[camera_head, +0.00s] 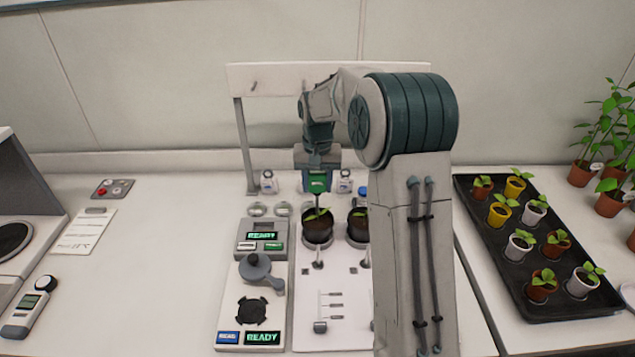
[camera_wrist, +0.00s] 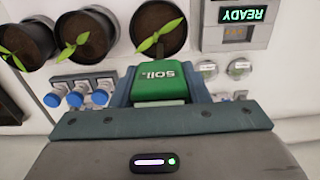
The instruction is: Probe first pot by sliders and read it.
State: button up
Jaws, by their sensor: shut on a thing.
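My gripper (camera_head: 318,172) is shut on a green soil probe (camera_head: 318,184), marked "SOIL" in the wrist view (camera_wrist: 165,82). A thin rod runs down from the probe toward the left dark pot (camera_head: 318,232), which holds soil and a seedling. I cannot tell whether the tip is in the soil. This pot stands at the back of a white panel with slider tracks (camera_head: 331,305); it also shows in the wrist view (camera_wrist: 158,28). A second dark pot (camera_head: 357,228) stands to its right, partly behind my arm. The wrist view shows a third pot (camera_wrist: 25,45).
A grey device (camera_head: 262,237) with a lit "READY" display stands left of the pots; another "READY" display (camera_head: 262,338) is in front. Small bottles (camera_head: 268,183) stand behind. A black tray (camera_head: 520,295) of potted seedlings lies right. My arm hides the panel's right side.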

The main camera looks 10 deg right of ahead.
aim_at(318, 197)
jog(key=shift+f, duration=0.3)
jog(key=shift+f+b, duration=1.6)
jog(key=shift+f, duration=0.5)
jog(key=o, duration=1.1)
notch_tip(318, 197, up, 14)
jog(key=shift+s+f+b, duration=0.1)
jog(key=shift+f+b, duration=0.05)
jog(key=shift+b, duration=0.35)
jog(key=s+f+n+t, duration=0.1)
jog(key=s+f, duration=0.1)
jog(key=s, duration=1.3)
jog(key=s+f+n+t, duration=0.1)
jog(key=s+f+t, duration=0.1)
jog(key=s, duration=1.4)
jog(key=shift+f, duration=0.8)
